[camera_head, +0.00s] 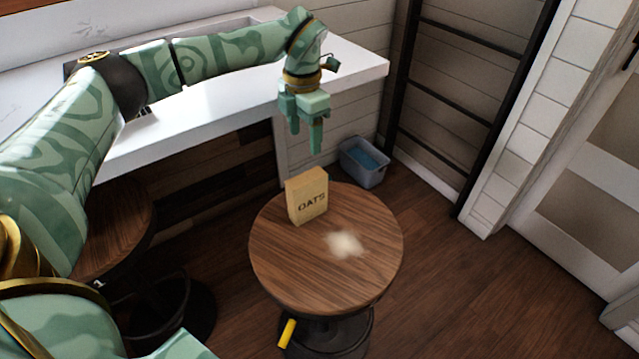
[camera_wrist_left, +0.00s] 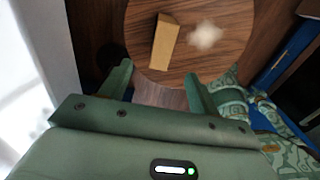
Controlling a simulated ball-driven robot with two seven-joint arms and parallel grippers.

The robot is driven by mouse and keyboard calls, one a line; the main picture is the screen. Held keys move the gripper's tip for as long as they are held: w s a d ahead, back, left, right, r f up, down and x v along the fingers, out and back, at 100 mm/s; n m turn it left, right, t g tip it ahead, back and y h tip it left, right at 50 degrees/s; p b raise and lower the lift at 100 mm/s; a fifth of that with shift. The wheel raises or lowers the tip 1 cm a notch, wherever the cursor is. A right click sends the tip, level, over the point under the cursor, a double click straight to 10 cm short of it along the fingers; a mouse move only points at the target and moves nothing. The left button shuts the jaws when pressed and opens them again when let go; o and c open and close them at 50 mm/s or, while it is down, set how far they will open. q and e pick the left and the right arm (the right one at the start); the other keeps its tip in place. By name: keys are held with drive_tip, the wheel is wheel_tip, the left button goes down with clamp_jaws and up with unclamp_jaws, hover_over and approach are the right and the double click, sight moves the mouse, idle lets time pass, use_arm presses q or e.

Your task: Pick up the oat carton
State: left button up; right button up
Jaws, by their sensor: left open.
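The oat carton (camera_head: 307,196) is a tan box marked OATS. It stands upright near the back left edge of a round wooden stool top (camera_head: 290,262). My left gripper (camera_head: 305,140) is open and empty, above and behind the carton, with its fingers pointing down and apart from it. In the left wrist view the carton (camera_wrist_left: 165,42) lies beyond and between the two open fingers (camera_wrist_left: 158,82), on the stool top (camera_wrist_left: 230,22). My right gripper is not seen.
A pale spill-like patch (camera_head: 345,244) is on the stool top beside the carton. A white counter (camera_head: 345,68) runs behind my left arm. A grey-blue bin (camera_head: 363,163) stands on the floor behind the stool. Another stool (camera_head: 115,225) is at left. A dark ladder (camera_head: 455,92) leans at the back.

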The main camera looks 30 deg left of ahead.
sight(306, 176)
use_arm(q)
wheel_tip(306, 176, down, 10)
drive_tip(key=b, duration=0.3)
drive_tip(key=shift+r, duration=0.15)
drive_tip(key=shift+s+f+b, duration=0.1)
drive_tip(key=shift+f+b, duration=0.25)
drive_tip(key=shift+f, duration=0.4)
drive_tip(key=f+b, duration=0.1)
drive_tip(key=f, duration=0.2)
drive_tip(key=f+b, duration=0.1)
drive_tip(key=f, duration=0.1)
drive_tip(key=shift+s+d+b, duration=0.15)
drive_tip(key=shift+s+b, duration=0.2)
drive_tip(key=shift+r, duration=0.15)
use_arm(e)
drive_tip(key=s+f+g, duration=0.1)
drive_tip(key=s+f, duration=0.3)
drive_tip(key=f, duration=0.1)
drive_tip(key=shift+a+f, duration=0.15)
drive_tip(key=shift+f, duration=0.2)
use_arm(q)
drive_tip(key=c, duration=1.1)
